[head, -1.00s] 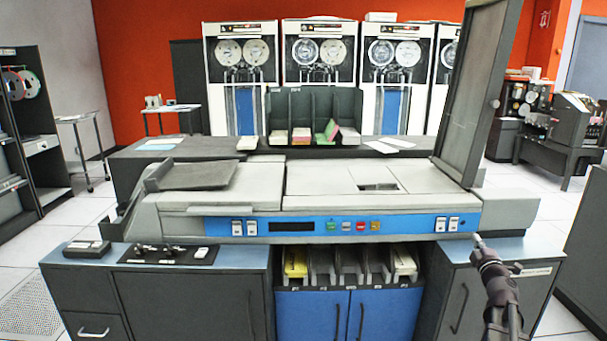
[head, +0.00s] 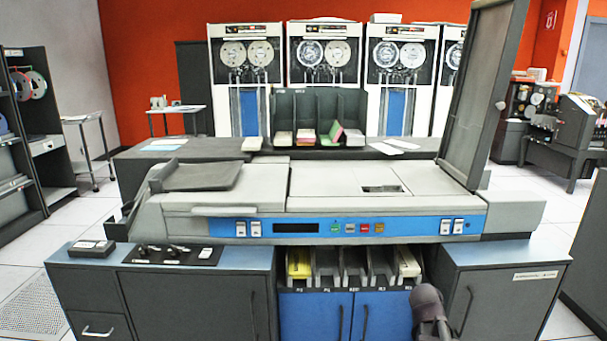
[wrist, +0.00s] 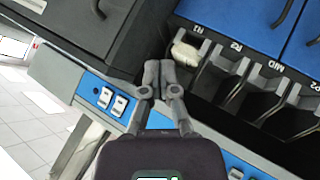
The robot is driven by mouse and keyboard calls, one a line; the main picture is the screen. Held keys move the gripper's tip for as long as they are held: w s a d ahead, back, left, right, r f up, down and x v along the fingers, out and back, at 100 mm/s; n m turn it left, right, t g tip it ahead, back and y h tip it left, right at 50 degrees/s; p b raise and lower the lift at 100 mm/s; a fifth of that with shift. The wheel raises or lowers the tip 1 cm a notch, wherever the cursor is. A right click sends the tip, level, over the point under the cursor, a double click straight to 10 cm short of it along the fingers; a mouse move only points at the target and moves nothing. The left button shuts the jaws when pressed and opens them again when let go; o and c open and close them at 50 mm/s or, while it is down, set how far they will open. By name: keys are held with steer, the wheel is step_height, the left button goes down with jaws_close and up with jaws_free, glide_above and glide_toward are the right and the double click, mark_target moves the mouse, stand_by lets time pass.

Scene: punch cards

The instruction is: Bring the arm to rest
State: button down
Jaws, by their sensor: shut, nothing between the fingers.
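My arm shows at the bottom right of the head view as a dark link (head: 428,308) in front of the blue cabinet doors; the fingers cannot be made out there. In the wrist view my gripper (wrist: 158,70) has its fingertips together with nothing between them. Behind it in that view are the blue control strip with white switches (wrist: 112,98) and the labelled card pockets (wrist: 240,85). My gripper is in front of the machine, and I cannot tell its exact distance from the pockets.
The card machine (head: 350,202) fills the middle, with a raised dark panel (head: 484,90) at its right. Below it are pockets holding cards (head: 300,264) and a blue cabinet (head: 316,316). A rack with card stacks (head: 318,118) stands behind. White floor (head: 555,232) is clear at the right.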

steer(key=s+a+f+g+y, duration=0.3)
steer(key=s+a+f+g, duration=0.1)
steer(key=s+a, duration=0.5)
steer(key=s+a+f+g+y, duration=0.3)
steer(key=s+a+g, duration=0.3)
steer(key=a, duration=0.6)
step_height(320, 180, up, 27)
steer(key=t+p, duration=0.1)
steer(key=p, duration=2.6)
steer(key=shift+s+d+m+t, duration=0.2)
steer(key=shift+s+m+t, duration=0.1)
steer(key=shift+s, duration=0.15)
